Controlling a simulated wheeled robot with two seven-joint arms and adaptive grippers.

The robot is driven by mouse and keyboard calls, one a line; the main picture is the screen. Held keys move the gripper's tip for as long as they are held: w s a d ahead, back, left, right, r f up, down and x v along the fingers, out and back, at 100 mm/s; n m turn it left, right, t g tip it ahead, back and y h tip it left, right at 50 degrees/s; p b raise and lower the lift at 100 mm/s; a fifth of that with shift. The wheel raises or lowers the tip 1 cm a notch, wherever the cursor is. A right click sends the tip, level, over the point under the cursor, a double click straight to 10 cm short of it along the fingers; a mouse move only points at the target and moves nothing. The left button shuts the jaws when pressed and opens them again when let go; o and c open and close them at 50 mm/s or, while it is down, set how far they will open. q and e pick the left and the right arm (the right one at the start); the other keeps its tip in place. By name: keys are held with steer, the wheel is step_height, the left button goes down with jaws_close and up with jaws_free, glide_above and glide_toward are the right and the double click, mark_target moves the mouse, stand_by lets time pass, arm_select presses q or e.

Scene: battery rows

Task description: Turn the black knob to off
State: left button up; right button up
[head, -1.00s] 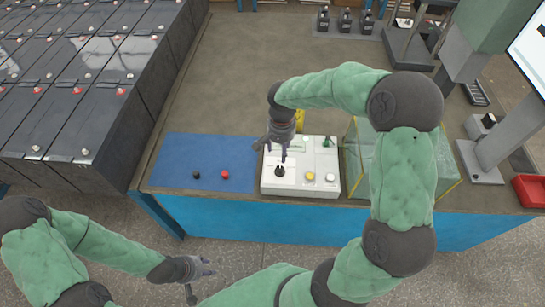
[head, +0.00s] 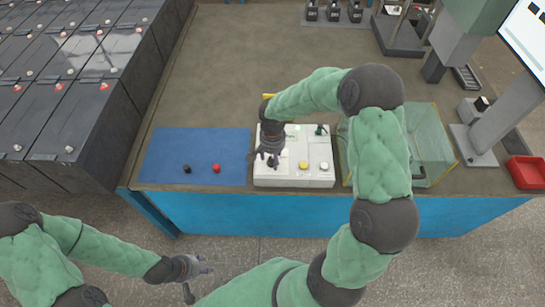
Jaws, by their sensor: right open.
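The white control box (head: 320,176) sits near the front edge of the workbench. Its black knob (head: 271,163) is at the left of its top face and is partly covered by my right gripper (head: 268,158). The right gripper points down at the knob with its fingers apart. I cannot tell whether the fingers touch the knob, nor which way the knob points. My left gripper (head: 198,280) is open and empty, in front of the bench over the floor.
A yellow button (head: 303,165) and a white button (head: 323,166) are right of the knob. A blue mat (head: 200,150) with a black and a red piece lies left of the box. A clear case (head: 430,150) stands right. Battery rows (head: 60,120) fill the left.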

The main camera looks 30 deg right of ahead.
jaws_close()
steer(key=shift+n, duration=0.3)
steer(key=n+p, duration=0.2)
steer(key=n, duration=0.3)
steer(key=shift+r, duration=0.15)
steer(key=n+p, duration=0.3)
steer(key=n, duration=0.3)
steer(key=shift+w, duration=0.1)
steer(key=shift+n, duration=0.3)
stand_by(0.3)
jaws_free()
